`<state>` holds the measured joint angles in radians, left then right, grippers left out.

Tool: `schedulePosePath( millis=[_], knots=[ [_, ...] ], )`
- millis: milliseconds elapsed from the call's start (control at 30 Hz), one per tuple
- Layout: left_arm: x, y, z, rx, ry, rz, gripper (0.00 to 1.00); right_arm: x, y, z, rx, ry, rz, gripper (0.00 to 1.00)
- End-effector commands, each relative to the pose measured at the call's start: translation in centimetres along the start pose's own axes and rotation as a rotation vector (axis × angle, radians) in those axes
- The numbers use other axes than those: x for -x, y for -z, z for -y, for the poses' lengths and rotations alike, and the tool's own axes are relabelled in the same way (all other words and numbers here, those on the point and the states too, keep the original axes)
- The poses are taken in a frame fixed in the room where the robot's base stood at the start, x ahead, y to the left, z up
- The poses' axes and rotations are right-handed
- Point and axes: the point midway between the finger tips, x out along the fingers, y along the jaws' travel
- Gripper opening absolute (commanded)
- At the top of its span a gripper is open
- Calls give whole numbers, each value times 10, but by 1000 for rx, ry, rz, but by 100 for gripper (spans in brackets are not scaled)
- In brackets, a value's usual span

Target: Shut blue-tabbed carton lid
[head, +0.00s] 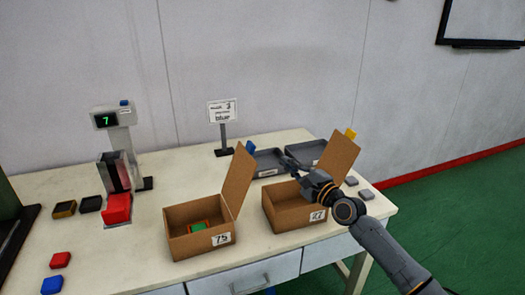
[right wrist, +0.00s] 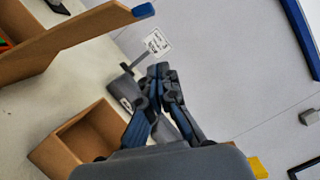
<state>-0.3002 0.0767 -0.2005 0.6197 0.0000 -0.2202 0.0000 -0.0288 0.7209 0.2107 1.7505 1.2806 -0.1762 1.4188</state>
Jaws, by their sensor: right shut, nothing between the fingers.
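The carton marked 75 (head: 182,243) stands on the table with its lid (head: 238,180) raised on its right side. A blue tab (head: 250,147) is at the lid's top. In the right wrist view this lid (right wrist: 65,47) and its blue tab (right wrist: 143,10) are at upper left. My right gripper (head: 288,162) is shut and empty, above the carton marked 27 and right of the blue-tabbed lid, apart from it. Its fingertips (right wrist: 160,70) meet in the right wrist view. A green and red item (head: 198,227) lies inside carton 75. My left gripper is out of view.
The carton marked 27 (head: 283,221) stands open to the right, its lid (head: 331,160) with a yellow tab (head: 350,133) raised. Grey trays (head: 268,160) and a sign (head: 222,110) are behind. A dispenser with display (head: 106,120) and several coloured blocks are left.

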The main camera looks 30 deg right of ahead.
Motion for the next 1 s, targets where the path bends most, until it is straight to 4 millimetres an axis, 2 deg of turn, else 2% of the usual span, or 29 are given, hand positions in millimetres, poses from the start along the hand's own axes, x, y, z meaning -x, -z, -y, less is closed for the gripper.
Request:
schedulePosePath(
  millis=[100,433,500,633,800,1000],
  knots=[
    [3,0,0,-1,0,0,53,-21,-1,2,2,2,1,0],
    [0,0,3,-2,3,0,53,-72,0,0,4,0,1,0],
    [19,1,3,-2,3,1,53,-72,-14,4,-1,-3,2,0],
    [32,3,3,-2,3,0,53,-75,-26,3,-1,-3,1,0],
    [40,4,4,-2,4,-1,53,-77,-37,1,2,-2,1,0],
    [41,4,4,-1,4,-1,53,-78,-40,-1,4,-3,0,0]
  ],
)
